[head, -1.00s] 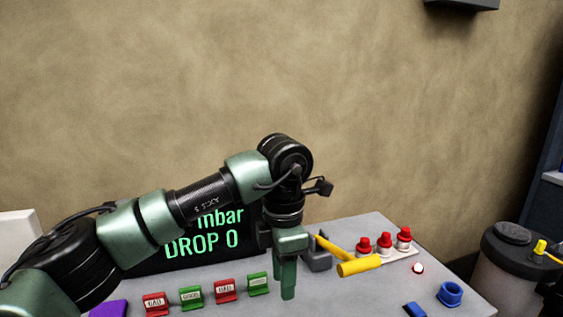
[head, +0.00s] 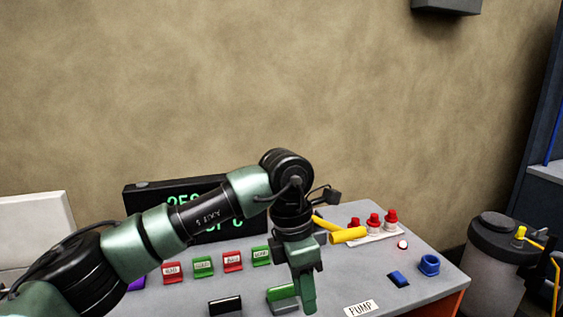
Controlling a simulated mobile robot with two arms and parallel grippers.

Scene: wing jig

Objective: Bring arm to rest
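My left arm (head: 155,232) comes in from the left and reaches across the front of the dark display. Its green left gripper (head: 306,298) hangs pointing down over the grey table (head: 345,275). The fingers overlap in this view, so I cannot tell whether they are apart or together. No held thing shows at the tips. A green block (head: 283,297) appears just left of the fingers; whether they touch it is unclear. My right gripper is not in view.
A row of red and green labelled clips (head: 232,261) lies below the display (head: 140,203). A yellow handle (head: 348,235), red-capped fittings (head: 374,221), a blue ring (head: 429,265) and a "PUMP" label (head: 361,309) are right of the gripper. A canister (head: 490,262) stands beyond the table.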

